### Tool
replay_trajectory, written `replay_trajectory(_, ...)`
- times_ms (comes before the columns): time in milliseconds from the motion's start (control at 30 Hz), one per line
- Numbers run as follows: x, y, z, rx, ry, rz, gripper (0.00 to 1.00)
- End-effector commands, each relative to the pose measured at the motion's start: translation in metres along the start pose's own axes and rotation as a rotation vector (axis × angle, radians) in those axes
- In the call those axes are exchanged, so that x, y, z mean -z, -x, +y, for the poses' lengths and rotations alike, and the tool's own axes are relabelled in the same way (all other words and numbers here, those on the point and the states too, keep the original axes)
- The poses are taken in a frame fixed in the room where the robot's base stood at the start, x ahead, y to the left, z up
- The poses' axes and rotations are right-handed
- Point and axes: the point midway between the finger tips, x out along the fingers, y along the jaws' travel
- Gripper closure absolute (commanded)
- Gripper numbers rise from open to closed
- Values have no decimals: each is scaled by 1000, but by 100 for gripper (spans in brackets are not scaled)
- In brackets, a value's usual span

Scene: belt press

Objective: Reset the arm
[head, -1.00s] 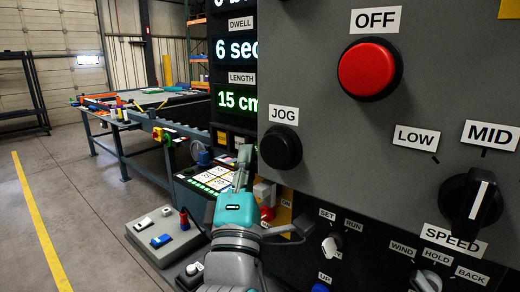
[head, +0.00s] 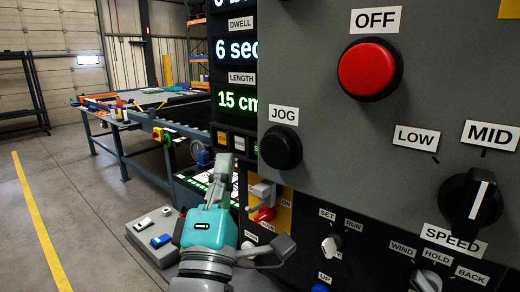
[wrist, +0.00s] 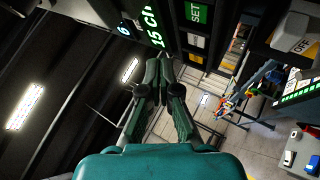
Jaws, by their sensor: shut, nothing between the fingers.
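My gripper (head: 222,160) is in the lower middle of the head view, with its teal body low and its fingers pointing up. It is shut and empty. In the wrist view the closed fingers (wrist: 160,62) point up toward the display. In the head view the gripper stands in front of the press, left of the grey panel and below the black JOG button (head: 280,147), apart from it.
The grey panel (head: 330,140) fills the right, with a red OFF button (head: 369,69) and a SPEED knob (head: 470,203). A red-and-grey switch (head: 262,202) is close right of my gripper. A switch box (head: 155,236) stands lower left. Open floor (head: 90,220) lies left.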

Motion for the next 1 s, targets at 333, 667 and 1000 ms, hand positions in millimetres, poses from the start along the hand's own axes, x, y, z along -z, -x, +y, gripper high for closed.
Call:
replay_trajectory(333, 0, 0, 0, 0, 0, 0, 100)
replay_trajectory(667, 0, 6, -15, 10, -7, 18, 100)
replay_trajectory(1000, -16, 68, -127, 125, -147, 144, 100)
